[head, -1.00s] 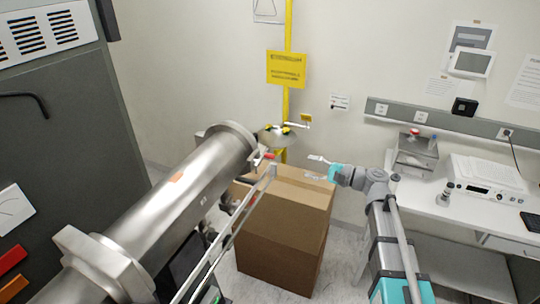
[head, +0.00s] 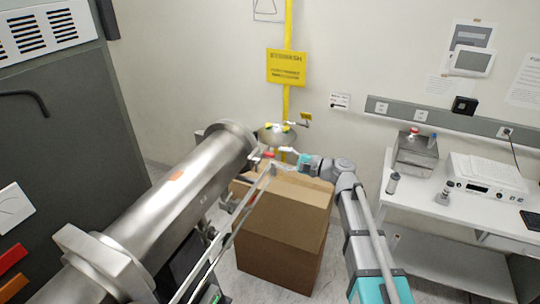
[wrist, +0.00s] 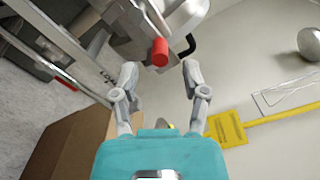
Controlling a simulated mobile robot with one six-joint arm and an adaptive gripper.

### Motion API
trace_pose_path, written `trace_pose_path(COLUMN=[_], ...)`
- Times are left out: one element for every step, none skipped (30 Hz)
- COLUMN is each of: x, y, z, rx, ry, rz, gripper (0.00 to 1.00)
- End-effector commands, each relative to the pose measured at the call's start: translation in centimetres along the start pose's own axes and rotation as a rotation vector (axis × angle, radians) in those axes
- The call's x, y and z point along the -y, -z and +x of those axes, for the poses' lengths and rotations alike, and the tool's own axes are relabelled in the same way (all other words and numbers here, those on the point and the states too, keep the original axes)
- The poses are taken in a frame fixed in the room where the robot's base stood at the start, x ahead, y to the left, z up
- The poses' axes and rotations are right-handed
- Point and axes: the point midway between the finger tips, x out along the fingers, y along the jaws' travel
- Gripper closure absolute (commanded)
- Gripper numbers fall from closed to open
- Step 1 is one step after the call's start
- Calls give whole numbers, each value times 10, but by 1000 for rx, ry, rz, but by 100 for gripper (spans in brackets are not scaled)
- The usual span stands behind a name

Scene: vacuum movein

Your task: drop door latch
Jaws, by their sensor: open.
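The door latch shows as a red knob (wrist: 159,52) on a grey metal fitting (wrist: 135,25) at the top of the wrist view. In the head view the red knob (head: 268,155) is small, near the far end of the steel chamber (head: 170,205). My gripper (wrist: 160,75) is open and empty, and the knob appears just beyond its fingertips, between them in the picture. In the head view my gripper (head: 283,153) is just right of the knob. Contact cannot be made out, and the latch's mounting is partly hidden.
A cardboard box (head: 280,235) stands below my gripper. A metal rail (head: 240,205) runs alongside the chamber. Behind are a yellow pole (head: 287,105) and an eyewash bowl (head: 277,137). A white bench (head: 450,215) with instruments stands at the right.

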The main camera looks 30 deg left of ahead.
Motion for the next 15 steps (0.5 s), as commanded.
trace_pose_path(x=[0, 0, 0, 0, 0, 0, 0, 0, 0, 0, 0, 0, 0, 0, 0], y=[1, 1, 1, 0, 1, 1, 1, 1, 1, 0, 0, 0, 0, 0, 0], z=[9, 13, 18, 22, 25, 29, 32, 34, 37, 39, 40, 42, 43, 44, 44], rx=[1, 1, 2, 2, 1, 1, 0, 0, 0, 1, 1, 1, 0, 0, 0], ry=[-1, -1, -1, -1, -1, 0, 0, 0, 0, 0, 0, 0, 0, 0, 0], rz=[0, 0, 0, 0, 0, 0, 0, 0, 0, 0, 0, 0, 0, 0, 0], gripper=[42, 42, 42, 42, 42, 42, 42, 42, 42, 42, 42, 42, 42, 42, 42])
